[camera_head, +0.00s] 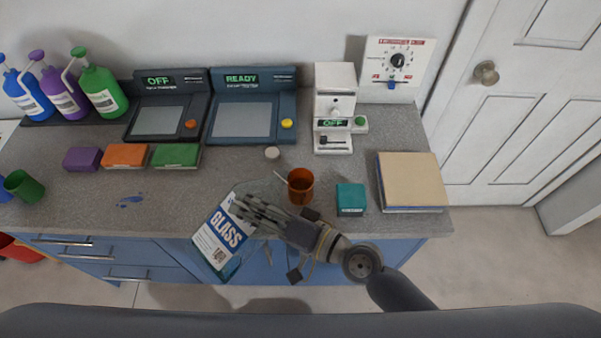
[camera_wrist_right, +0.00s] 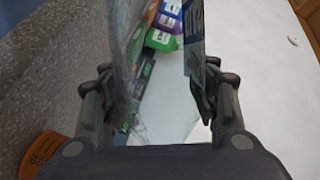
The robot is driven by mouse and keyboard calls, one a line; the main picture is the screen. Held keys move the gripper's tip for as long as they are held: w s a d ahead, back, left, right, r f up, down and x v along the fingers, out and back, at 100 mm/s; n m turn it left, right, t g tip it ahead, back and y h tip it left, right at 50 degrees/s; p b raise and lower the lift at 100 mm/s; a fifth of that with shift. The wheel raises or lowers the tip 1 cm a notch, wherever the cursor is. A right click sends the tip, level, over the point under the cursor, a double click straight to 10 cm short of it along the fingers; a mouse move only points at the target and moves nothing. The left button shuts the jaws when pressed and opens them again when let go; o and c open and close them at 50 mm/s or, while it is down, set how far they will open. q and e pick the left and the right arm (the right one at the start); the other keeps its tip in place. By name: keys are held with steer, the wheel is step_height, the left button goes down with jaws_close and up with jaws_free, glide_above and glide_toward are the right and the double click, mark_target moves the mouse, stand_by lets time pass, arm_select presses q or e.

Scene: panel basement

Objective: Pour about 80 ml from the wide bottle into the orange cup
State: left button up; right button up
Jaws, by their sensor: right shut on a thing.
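The wide bottle (camera_head: 217,243) is clear, with a white and blue label reading GLASS. It is tilted in front of the counter edge, left of the orange cup. My right gripper (camera_head: 247,213) is shut on it; in the right wrist view the gripper (camera_wrist_right: 160,98) has the see-through bottle (camera_wrist_right: 126,45) between its fingers. The orange cup (camera_head: 301,190) stands upright on the counter, just right of and behind the bottle. It also shows at lower left in the right wrist view (camera_wrist_right: 40,152). The bottle's mouth and any stream are not clear. My left gripper is not in view.
A teal box (camera_head: 350,199) stands right of the cup, with a tan-topped stack (camera_head: 411,181) beyond. A small white disc (camera_head: 272,153) lies behind the cup. A green cup (camera_head: 25,187) stands far left. Pump bottles and devices line the back. Blue marks (camera_head: 130,201) lie on open counter at left.

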mark_target(262, 190)
steer(key=shift+w+d+r+n+h+p, duration=0.3)
steer(key=shift+r+n+p, duration=0.55)
steer(key=shift+p, duration=0.65)
steer(key=shift+w+d+r+n+h+p, duration=0.25)
steer(key=shift+r+n+p, duration=0.55)
steer(key=shift+p, duration=0.75)
steer(key=shift+w+d+r+n+h+p, duration=0.3)
steer(key=shift+r+n+p, duration=0.35)
steer(key=shift+r+p, duration=0.6)
steer(key=n+p, duration=0.1)
steer(key=p, duration=0.2)
steer(key=r+n+t+h+p, duration=0.1)
steer(key=p, duration=0.2)
steer(key=shift+s+a+n, duration=0.1)
steer(key=shift+a+n, duration=0.05)
steer(key=shift+n, duration=0.15)
steer(key=shift+f+n+h+b, duration=0.25)
steer(key=shift+f+n+b, duration=0.05)
steer(key=shift+n+t, duration=0.3)
steer(key=shift+n, duration=0.2)
steer(key=shift+w+d+f+n+h, duration=0.1)
steer(key=shift+w+d+n+h, duration=0.15)
steer(key=shift+n+h, duration=0.35)
